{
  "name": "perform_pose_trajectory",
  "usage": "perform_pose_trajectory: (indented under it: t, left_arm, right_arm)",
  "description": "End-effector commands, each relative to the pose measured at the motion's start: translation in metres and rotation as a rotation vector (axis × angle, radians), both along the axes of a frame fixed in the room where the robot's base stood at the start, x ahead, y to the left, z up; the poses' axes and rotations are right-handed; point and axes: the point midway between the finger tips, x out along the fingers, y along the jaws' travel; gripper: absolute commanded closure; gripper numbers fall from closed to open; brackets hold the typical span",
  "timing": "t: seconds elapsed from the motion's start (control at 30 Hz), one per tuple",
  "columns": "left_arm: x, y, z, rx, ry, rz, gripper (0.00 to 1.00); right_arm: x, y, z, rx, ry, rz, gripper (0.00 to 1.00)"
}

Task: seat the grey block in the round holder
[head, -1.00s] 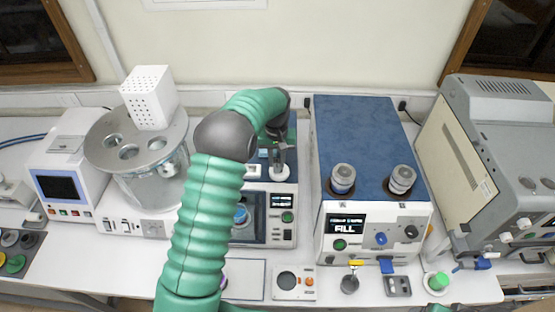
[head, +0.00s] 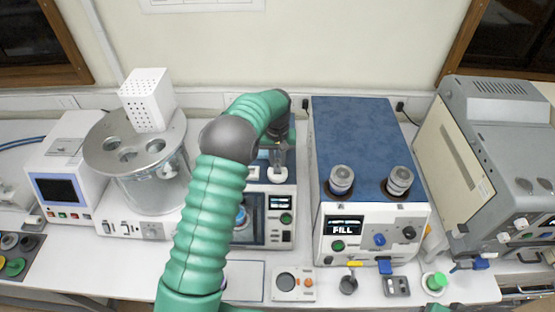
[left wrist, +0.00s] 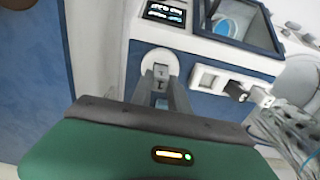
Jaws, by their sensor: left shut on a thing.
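My right gripper is not in view.
A blue-topped machine (head: 358,135) stands close on the right of my gripper. A glass bath with a metal lid (head: 108,160) stands on the left.

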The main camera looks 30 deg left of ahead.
Motion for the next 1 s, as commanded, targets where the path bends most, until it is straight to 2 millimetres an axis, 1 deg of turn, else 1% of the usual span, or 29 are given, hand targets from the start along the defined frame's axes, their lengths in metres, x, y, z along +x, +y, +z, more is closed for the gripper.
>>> perform_pose_trajectory:
  t: [0.27, 0.67, 0.97, 1.0]
  left_arm:
    - [0.001, 0.000, -0.010, 0.000, 0.000, 0.000, 1.00]
    - [0.001, 0.000, -0.012, 0.000, 0.000, 0.000, 1.00]
    - [0.001, 0.000, -0.024, 0.000, -0.001, 0.000, 1.00]
    - [0.001, 0.000, -0.023, 0.000, -0.001, 0.000, 0.75]
  right_arm:
    - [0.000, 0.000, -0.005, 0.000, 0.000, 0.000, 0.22]
    - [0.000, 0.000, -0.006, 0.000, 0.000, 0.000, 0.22]
    - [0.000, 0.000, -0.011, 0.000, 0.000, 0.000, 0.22]
    - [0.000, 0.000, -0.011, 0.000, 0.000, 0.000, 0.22]
